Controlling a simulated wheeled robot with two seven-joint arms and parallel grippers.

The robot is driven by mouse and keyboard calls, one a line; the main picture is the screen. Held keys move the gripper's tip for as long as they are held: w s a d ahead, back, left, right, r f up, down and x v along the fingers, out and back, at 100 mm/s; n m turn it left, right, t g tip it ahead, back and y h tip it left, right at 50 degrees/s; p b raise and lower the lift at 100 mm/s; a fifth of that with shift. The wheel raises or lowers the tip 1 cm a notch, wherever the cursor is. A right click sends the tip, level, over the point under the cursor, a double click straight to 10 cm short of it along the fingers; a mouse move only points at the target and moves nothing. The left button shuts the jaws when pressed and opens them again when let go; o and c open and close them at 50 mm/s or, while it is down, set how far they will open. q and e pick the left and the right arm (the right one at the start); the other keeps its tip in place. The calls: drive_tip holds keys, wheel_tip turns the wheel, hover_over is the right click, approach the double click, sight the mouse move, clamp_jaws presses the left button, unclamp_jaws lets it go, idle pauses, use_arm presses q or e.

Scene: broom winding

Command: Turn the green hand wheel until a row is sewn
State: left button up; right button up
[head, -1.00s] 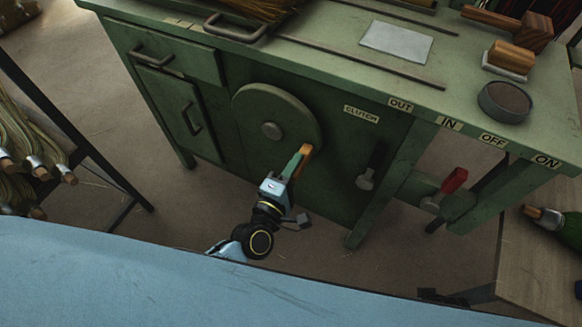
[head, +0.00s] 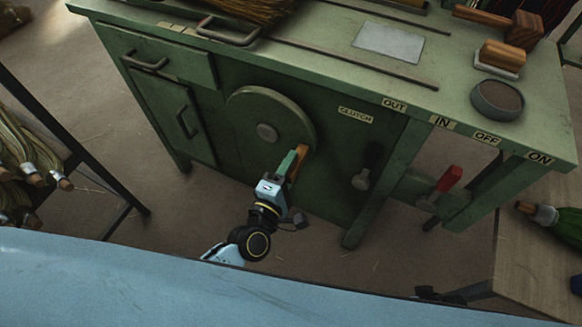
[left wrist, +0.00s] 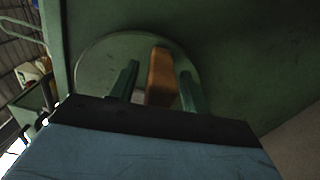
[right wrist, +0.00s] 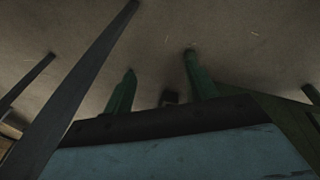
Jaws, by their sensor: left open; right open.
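The green hand wheel (head: 262,118) is a round disc on the front of the green bench, with a grey hub. Its wooden handle (head: 299,160) sticks out at the wheel's lower right. My left gripper (head: 293,160) is at the handle. In the left wrist view the handle (left wrist: 160,78) stands between the two green fingers (left wrist: 158,85), which are apart, with a gap on the left side and a narrower one on the right. My right gripper (right wrist: 158,80) is open and empty over floor; it is not made out in the head view.
A clutch lever (head: 363,178) hangs right of the wheel, and a red-handled lever (head: 449,179) is farther right. The bench top (head: 330,50) holds a pale plate (head: 389,42), a round dish (head: 497,99) and a brush. A rack with bristle bundles (head: 30,165) stands left.

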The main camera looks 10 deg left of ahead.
use_arm(q)
drive_tip(key=shift+s, duration=0.1)
drive_tip(key=shift+s+a, duration=0.1)
drive_tip(key=shift+s, duration=0.15)
drive_tip(key=p+v, duration=0.1)
drive_tip(key=v, duration=1.1)
drive_tip(key=shift+s+a+p, duration=0.15)
drive_tip(key=shift+s+p, duration=0.15)
drive_tip(key=shift+s, duration=0.05)
use_arm(e)
drive_tip(key=s+f, duration=0.1)
drive_tip(key=s+d+f, duration=0.1)
drive_tip(key=f, duration=0.1)
drive_tip(key=shift+s+f, duration=0.25)
drive_tip(key=shift+f, duration=0.05)
use_arm(q)
drive_tip(key=shift+r, duration=0.15)
use_arm(e)
drive_tip(key=shift+s, duration=0.1)
